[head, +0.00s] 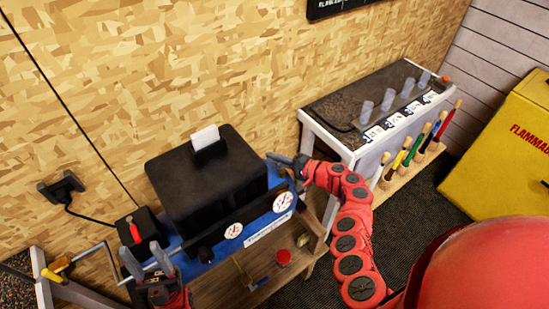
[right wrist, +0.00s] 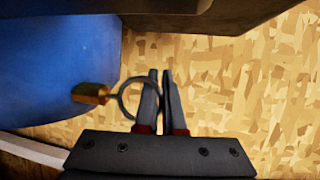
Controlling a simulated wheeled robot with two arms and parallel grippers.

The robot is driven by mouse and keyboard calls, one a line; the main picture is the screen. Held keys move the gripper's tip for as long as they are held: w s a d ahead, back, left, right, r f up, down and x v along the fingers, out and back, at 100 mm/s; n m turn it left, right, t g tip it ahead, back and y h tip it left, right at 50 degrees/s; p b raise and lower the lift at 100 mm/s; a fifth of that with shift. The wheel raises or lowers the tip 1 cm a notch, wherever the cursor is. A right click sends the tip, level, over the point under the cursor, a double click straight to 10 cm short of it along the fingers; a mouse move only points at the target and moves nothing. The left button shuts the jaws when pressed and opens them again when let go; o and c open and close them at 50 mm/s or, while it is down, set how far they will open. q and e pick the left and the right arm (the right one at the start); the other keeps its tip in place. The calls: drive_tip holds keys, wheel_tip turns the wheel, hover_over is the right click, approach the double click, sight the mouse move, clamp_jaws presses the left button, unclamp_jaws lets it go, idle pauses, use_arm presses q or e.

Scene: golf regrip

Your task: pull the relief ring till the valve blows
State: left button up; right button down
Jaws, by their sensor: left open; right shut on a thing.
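In the right wrist view a thin grey relief ring (right wrist: 119,97) hangs from a brass valve (right wrist: 90,93) on the side of a blue tank (right wrist: 60,70). My right gripper (right wrist: 160,74) is shut on the ring's far edge. In the head view my right gripper (head: 285,160) is at the right end of the compressor (head: 205,180), a black box on the blue tank (head: 258,227); ring and valve are too small to make out there. My left gripper (head: 147,256) is open and empty, in front of the compressor's left end.
Two round gauges (head: 233,231) sit on the compressor's front. A wooden bench (head: 215,288) bears a red-topped can (head: 283,257). A chipboard wall (head: 200,60) closes the back.

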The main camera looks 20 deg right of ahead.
drive_tip(key=shift+r, duration=0.15)
idle(0.6)
drive_tip(key=shift+r, duration=0.5)
drive_tip(key=c, duration=1)
unclamp_jaws()
drive_tip(key=b+v, duration=0.2)
drive_tip(key=v, duration=1.5)
drive_tip(key=shift+r, duration=0.15)
